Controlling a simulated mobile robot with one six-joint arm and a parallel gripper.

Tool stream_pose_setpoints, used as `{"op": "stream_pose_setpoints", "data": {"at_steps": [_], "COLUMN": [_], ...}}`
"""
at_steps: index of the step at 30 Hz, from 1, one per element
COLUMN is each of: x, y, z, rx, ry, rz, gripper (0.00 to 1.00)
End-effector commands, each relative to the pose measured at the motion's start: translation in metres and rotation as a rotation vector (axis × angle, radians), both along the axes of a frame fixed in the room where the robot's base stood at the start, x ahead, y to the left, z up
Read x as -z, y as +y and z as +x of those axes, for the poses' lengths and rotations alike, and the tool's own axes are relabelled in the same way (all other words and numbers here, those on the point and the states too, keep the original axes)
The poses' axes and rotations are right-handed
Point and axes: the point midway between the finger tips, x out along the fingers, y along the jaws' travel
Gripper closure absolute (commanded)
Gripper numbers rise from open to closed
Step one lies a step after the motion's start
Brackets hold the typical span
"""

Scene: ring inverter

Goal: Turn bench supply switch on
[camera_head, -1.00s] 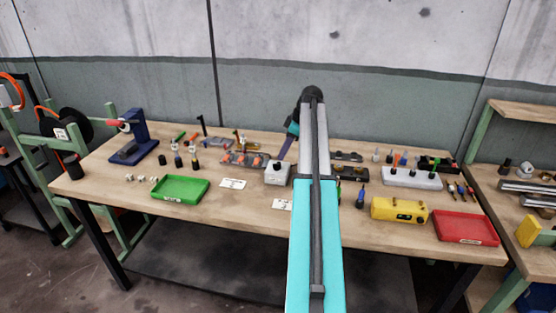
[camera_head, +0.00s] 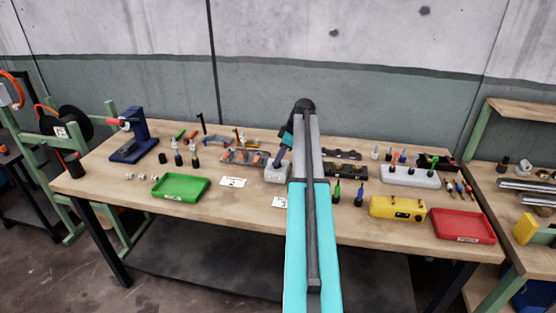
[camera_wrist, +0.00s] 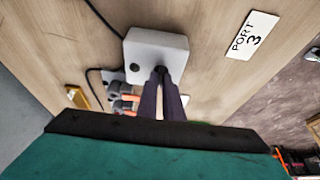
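A small pale grey box (camera_head: 277,175), which I take to be the bench supply, stands at the middle of the bench. It also shows in the wrist view (camera_wrist: 150,45), with a dark round spot on its left and a dark knob-like part near its front edge. My gripper (camera_head: 279,163) points down at the box. In the wrist view its two dark fingers (camera_wrist: 161,75) are close together, with their tips at the dark part. The fingers cover most of that part, so the switch position and any contact are hidden.
A white "PORT 3" label (camera_wrist: 248,35) lies beside the box. A green tray (camera_head: 181,187) is at left; a yellow box (camera_head: 398,208) and a red tray (camera_head: 464,226) are at right. A dark cable (camera_wrist: 102,18) runs to the box. My arm hides part of the bench.

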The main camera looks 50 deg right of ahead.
Motion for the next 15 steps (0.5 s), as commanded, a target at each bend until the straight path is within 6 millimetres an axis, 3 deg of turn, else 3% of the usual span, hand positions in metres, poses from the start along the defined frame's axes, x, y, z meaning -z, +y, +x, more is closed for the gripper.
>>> {"op": "stream_pose_setpoints", "data": {"at_steps": [15], "x": [0.0007], "y": [0.0027], "z": [0.0003], "rx": [0.044], "ry": [0.000], "rz": [0.001], "gripper": [1.00]}}
